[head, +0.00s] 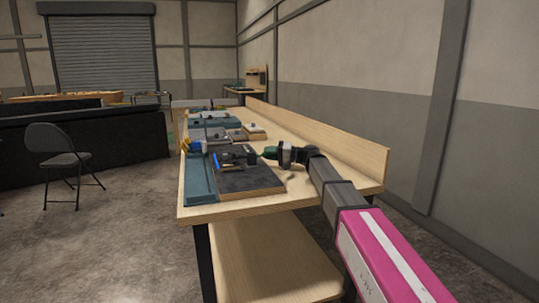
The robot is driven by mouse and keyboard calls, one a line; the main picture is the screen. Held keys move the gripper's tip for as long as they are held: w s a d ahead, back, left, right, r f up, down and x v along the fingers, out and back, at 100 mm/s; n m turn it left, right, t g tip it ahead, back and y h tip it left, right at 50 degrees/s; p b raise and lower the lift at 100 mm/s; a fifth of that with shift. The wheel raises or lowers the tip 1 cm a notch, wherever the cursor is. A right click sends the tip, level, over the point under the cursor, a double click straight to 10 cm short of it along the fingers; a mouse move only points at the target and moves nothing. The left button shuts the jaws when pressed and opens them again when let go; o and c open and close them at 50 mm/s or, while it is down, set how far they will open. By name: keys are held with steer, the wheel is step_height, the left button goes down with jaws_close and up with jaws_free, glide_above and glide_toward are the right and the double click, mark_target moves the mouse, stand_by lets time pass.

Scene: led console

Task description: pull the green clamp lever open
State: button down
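A small green piece (270,153), which looks like the clamp lever, shows at the right side of the dark board (245,181) on the workbench. My gripper (280,155) comes in from the right, and its dark end is right at the green piece. At this size I cannot tell whether the fingers touch it, are around it or are just beside it. The finger gap is too small and dark to read. Dark clamp parts (238,156) stand on the board left of the green piece.
A blue handle (215,161) stands at the board's left. The wooden workbench (315,150) has a raised back edge (345,151) along its right side. Several grey and teal panels (215,119) lie farther along it. A folding chair (60,158) stands on the floor at left.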

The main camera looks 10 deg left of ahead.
steer(key=shift+s+a+r+n+h, duration=0.1)
steer(key=shift+a+r+n+h, duration=0.15)
steer(key=shift+r+n+h, duration=0.8)
steer(key=h, duration=0.1)
steer(key=a+r+t+h, duration=0.1)
steer(key=h, duration=0.1)
steer(key=s+r+h, duration=0.1)
steer(key=shift+a+n+t+h, duration=0.2)
steer(key=shift+n+t+h, duration=0.05)
steer(key=shift+n+t, duration=0.1)
steer(key=a+h, duration=0.1)
steer(key=s+r+n+t+h, duration=0.1)
steer(key=h, duration=0.1)
steer(key=shift+a, duration=0.35)
steer(key=shift+s+a+r+n+t+h, duration=0.15)
steer(key=shift+a+n+t+h, duration=0.15)
steer(key=shift+h, duration=0.25)
steer(key=shift+s+a+f+n+t+h, duration=0.1)
steer(key=shift+s+a+t+h, duration=0.1)
steer(key=shift+t+h, duration=0.25)
steer(key=shift+h, duration=0.3)
